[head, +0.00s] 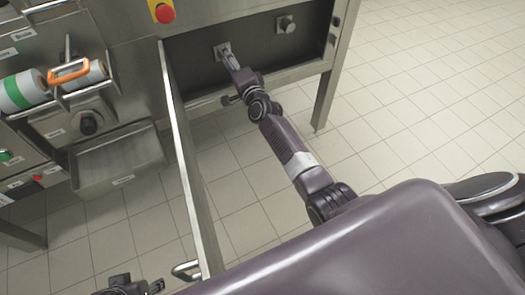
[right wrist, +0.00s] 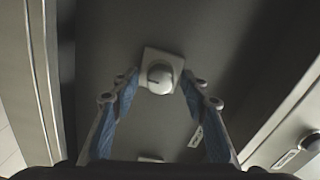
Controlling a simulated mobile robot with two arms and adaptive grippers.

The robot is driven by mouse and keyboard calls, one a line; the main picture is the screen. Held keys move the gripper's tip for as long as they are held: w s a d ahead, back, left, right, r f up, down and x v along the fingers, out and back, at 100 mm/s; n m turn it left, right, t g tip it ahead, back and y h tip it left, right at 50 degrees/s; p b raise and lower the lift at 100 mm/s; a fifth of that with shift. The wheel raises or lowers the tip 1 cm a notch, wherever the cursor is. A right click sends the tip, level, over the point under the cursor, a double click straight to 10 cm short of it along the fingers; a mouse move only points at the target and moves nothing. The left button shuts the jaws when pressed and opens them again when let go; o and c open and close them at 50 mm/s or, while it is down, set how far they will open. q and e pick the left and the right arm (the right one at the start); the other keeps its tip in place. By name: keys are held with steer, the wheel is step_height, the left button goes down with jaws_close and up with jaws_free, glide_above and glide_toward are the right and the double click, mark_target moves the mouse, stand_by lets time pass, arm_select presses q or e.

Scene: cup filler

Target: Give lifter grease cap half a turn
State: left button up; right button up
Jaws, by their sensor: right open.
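My right gripper (right wrist: 159,88) is open, with one blue-padded finger on each side of the cap. A gap seems to show between the fingers and the cap; contact is unclear. In the head view my right gripper (head: 229,57) reaches into the recessed panel and largely covers this cap. A second round cap (head: 286,24) is to its right on the same panel. My left gripper (head: 130,287) shows only partly at the bottom edge.
An open metal door (head: 190,160) stands left of my right arm. Left of it are an orange handle (head: 69,72), a roll with a green band (head: 24,92) and a metal tray (head: 118,160). A red button (head: 164,13) is above. Tiled floor is clear at right.

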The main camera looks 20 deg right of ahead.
steer(key=s+f+n+g, duration=0.2)
steer(key=s+f+n, duration=0.3)
steer(key=s, duration=0.4)
steer(key=s+f+n+g, duration=0.3)
steer(key=s+f+n, duration=0.2)
steer(key=s, duration=0.4)
steer(key=s+a+f+n+g, duration=0.1)
steer(key=s+f+n+g, duration=0.2)
steer(key=s, duration=0.7)
step_height(320, 180, down, 2)
steer(key=n+b, duration=0.1)
steer(key=n, duration=0.3)
steer(key=shift+f+h, duration=0.15)
steer(key=shift+h, duration=0.15)
steer(key=shift+s, duration=0.1)
